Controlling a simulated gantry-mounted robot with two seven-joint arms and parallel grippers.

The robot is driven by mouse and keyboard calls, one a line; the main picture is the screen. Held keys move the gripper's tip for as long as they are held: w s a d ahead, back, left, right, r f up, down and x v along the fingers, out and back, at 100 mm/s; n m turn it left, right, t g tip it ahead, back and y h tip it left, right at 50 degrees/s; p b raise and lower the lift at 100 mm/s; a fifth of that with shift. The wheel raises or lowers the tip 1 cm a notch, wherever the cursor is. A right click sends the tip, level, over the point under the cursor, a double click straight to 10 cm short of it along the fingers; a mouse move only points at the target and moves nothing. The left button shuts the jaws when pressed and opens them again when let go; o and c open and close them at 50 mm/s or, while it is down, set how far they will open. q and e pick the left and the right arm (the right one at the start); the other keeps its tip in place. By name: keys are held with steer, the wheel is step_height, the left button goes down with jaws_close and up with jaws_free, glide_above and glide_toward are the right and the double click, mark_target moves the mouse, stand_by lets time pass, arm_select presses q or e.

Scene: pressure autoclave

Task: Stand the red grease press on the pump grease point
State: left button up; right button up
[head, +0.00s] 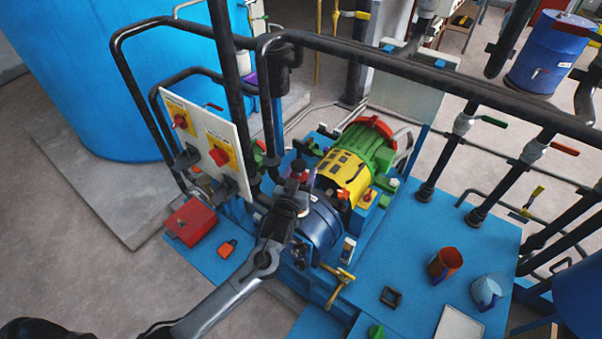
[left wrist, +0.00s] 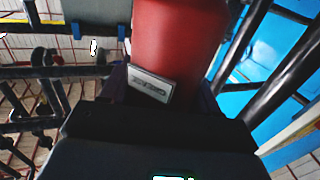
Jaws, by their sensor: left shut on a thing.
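My left gripper (head: 297,186) reaches in from the lower left and is over the blue pump (head: 321,224), beside the yellow coupling guard (head: 343,174). It is shut on the red grease press (left wrist: 177,40), whose red body fills the upper middle of the left wrist view. In the head view only a small red part of the press (head: 299,167) shows at the gripper. The lower end of the press and the grease point are hidden or too small to tell, so I cannot tell whether they touch. My right gripper is not in view.
A black pipe rail (head: 430,75) crosses above the pump. A panel with red switches (head: 211,143) stands left of the gripper. A red box (head: 190,222) lies on the blue base. An orange mug (head: 445,263) and a pale jug (head: 487,291) stand on the blue deck at right.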

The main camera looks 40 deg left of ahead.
arm_select(q)
steer(key=shift+r+p, duration=0.1)
steer(key=shift+p, duration=0.2)
stand_by(0.5)
steer(key=shift+f+b, duration=0.85)
steer(key=shift+f, duration=0.55)
steer(key=o, duration=1.5)
steer(key=shift+c, duration=0.2)
steer(key=shift+o, duration=0.3)
steer(key=shift+f, duration=0.1)
steer(key=v, duration=1)
steer(key=shift+s, duration=0.35)
